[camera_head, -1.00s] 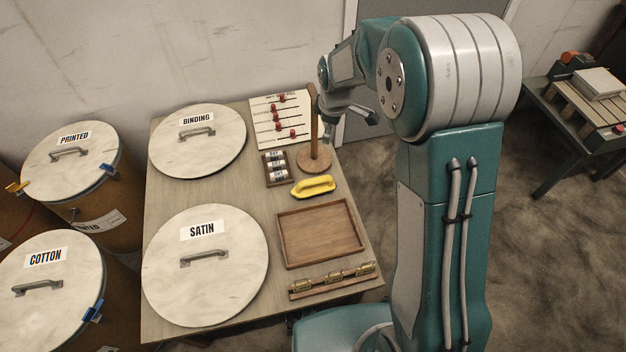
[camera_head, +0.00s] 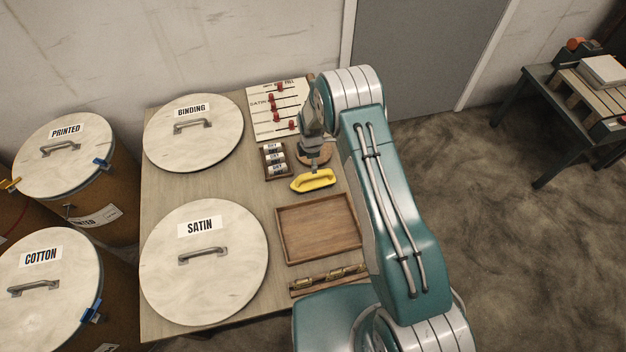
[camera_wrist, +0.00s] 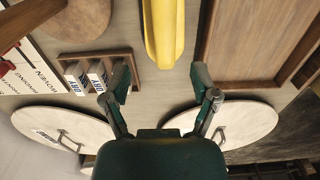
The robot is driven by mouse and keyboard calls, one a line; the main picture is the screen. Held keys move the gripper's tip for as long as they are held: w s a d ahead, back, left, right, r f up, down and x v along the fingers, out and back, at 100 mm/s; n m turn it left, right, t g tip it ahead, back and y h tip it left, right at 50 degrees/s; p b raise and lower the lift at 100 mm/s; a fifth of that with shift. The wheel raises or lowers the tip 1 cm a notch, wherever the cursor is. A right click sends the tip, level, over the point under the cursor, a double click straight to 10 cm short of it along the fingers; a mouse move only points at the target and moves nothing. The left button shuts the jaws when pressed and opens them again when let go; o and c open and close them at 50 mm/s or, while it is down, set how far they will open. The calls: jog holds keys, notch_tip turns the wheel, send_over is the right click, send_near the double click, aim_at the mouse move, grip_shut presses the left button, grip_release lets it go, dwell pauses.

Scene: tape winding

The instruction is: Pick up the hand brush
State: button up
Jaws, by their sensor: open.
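The yellow hand brush (camera_head: 313,181) lies on the table between the label rack and the wooden tray. In the wrist view the yellow brush (camera_wrist: 163,30) shows at the top centre, beyond my fingertips and roughly in line with the gap between them. My gripper (camera_wrist: 160,82) is open, its two fingers apart with nothing between them. In the head view my gripper (camera_head: 314,158) hangs just behind the brush, partly hidden by my wrist. I cannot tell how high it is above the table.
The empty wooden tray (camera_head: 280,240) lies in front of the brush. A small rack of rolls (camera_head: 274,160) stands to the left.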

aim_at(313, 176)
notch_tip(313, 176, down, 2)
jog(key=shift+d+f, duration=0.1)
jog(key=shift+d, duration=0.05)
jog(key=shift+s+f, duration=0.15)
jog(key=shift+f, duration=1.2)
jog(key=shift+s+f, duration=0.1)
jog(key=shift+f, duration=1.2)
grip_shut()
